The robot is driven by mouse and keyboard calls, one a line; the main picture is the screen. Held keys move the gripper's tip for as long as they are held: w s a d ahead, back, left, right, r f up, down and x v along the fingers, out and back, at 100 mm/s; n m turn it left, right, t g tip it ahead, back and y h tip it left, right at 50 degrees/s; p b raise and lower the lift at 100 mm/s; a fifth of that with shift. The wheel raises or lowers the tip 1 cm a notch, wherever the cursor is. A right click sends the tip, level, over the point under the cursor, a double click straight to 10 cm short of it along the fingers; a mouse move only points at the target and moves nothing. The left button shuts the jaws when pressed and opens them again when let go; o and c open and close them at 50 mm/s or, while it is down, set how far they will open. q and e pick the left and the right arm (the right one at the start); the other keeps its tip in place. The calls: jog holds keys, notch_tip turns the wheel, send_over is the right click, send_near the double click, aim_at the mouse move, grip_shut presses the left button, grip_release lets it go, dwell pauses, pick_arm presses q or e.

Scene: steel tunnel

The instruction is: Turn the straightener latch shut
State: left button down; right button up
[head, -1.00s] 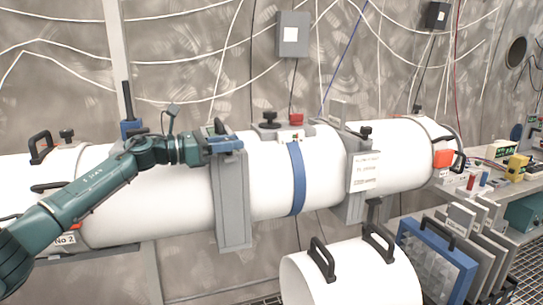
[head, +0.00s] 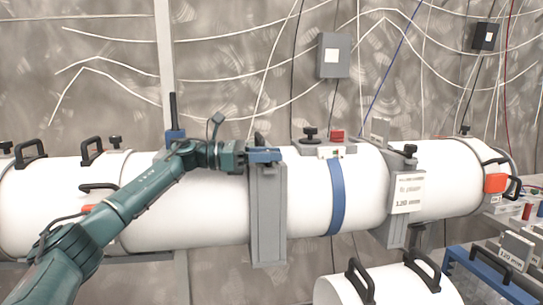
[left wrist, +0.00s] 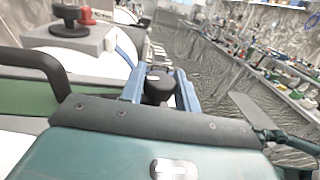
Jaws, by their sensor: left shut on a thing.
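My left gripper (head: 265,156) comes in from the left at the top of a grey upright frame (head: 268,215) around the white tube. Its blue fingers show in the left wrist view (left wrist: 160,90), shut on a black knob-like latch (left wrist: 158,86) between them. In the head view the latch (head: 259,138) shows as a small dark piece just above the fingers. Its lower part and exact turn angle are hidden by the gripper. My right gripper is in neither view.
The long white tube (head: 185,220) runs across with a blue band (head: 337,195) and black handles. A second white cylinder (head: 390,290) lies in front. A labelled plate (head: 408,192) hangs on the tube.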

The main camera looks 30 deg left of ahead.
pick_arm(q)
jog(key=c, duration=1)
grip_release()
jog(key=shift+c, duration=0.2)
jog(key=shift+r, duration=0.15)
notch_tip(320, 180, up, 10)
jog(key=shift+f+p, duration=0.1)
jog(key=shift+p, duration=0.7)
jog(key=shift+c, duration=0.3)
